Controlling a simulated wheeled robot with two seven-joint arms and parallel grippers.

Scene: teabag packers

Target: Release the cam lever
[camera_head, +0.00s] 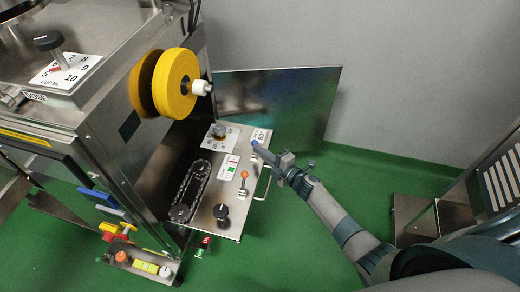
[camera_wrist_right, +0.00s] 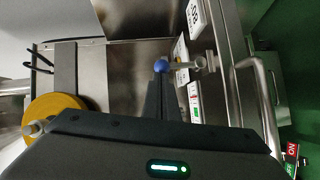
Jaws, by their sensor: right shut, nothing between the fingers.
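A lever with a blue ball knob (camera_head: 254,142) sits at the upper right corner of the slide-out metal panel (camera_head: 232,196); it looks like the cam lever. My right gripper (camera_head: 264,151) is shut, with its fingertips right at the blue knob. In the right wrist view the blue knob (camera_wrist_right: 161,66) shows just beyond the tips of my dark closed fingers (camera_wrist_right: 164,84), with its pale stem pointing right. Whether the fingertips touch the knob I cannot tell. Nothing is held. My left gripper is not in view.
The panel carries an orange-knobbed lever (camera_head: 244,174), a chain loop (camera_head: 190,192) and black dials (camera_head: 221,211). A metal handle (camera_head: 265,183) runs along its right edge. Yellow rollers (camera_head: 175,84) project above it. An open metal door (camera_head: 290,101) stands behind. Green floor lies right.

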